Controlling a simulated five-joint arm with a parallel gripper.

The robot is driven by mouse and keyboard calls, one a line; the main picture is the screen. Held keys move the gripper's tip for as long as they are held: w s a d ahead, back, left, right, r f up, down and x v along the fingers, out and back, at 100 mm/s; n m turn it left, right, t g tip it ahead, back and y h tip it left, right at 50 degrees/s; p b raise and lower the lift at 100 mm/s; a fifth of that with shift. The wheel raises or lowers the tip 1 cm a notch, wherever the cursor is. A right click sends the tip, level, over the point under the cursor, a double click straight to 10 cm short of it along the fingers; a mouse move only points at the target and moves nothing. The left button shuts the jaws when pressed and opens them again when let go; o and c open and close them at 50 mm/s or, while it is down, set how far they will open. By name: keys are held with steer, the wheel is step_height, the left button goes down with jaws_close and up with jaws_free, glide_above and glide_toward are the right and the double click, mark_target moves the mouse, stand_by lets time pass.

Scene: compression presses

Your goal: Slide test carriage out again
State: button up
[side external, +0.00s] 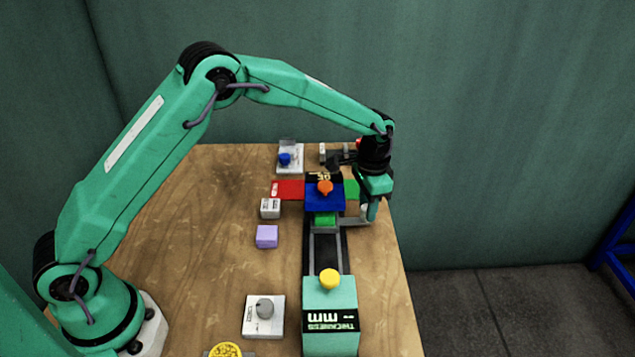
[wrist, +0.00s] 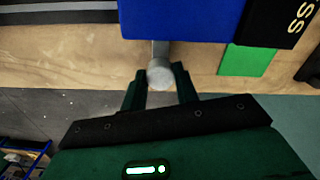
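In the side view, a grey arm (side external: 352,222) reaches right from the rail unit, by a small green block (side external: 325,219); this looks like the test carriage, mostly hidden under the blue block (side external: 318,202). In the wrist view, a grey rod (wrist: 160,47) with a round grey knob (wrist: 160,76) sticks out from beside the blue block (wrist: 180,18). My gripper (side external: 369,216) points down at the rail's right side. In the wrist view, my gripper's fingertips (wrist: 159,72) stand either side of the knob; whether they press on it is unclear.
A teal machine (side external: 330,310) with a yellow knob stands at the rail's front end. Red (side external: 287,190) and green (side external: 351,188) plates flank the blue block. A lilac block (side external: 267,237) and a grey dial box (side external: 263,316) lie left. The table's right edge is close to my gripper.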

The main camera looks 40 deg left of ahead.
jaws_close()
steer(key=s+d, duration=0.8)
steer(key=shift+s+d, duration=0.2)
steer(key=shift+d, duration=0.15)
steer(key=o, duration=0.8)
jaws_free()
steer(key=shift+o, duration=0.2)
step_height(320, 180, up, 8)
steer(key=shift+a, duration=0.1)
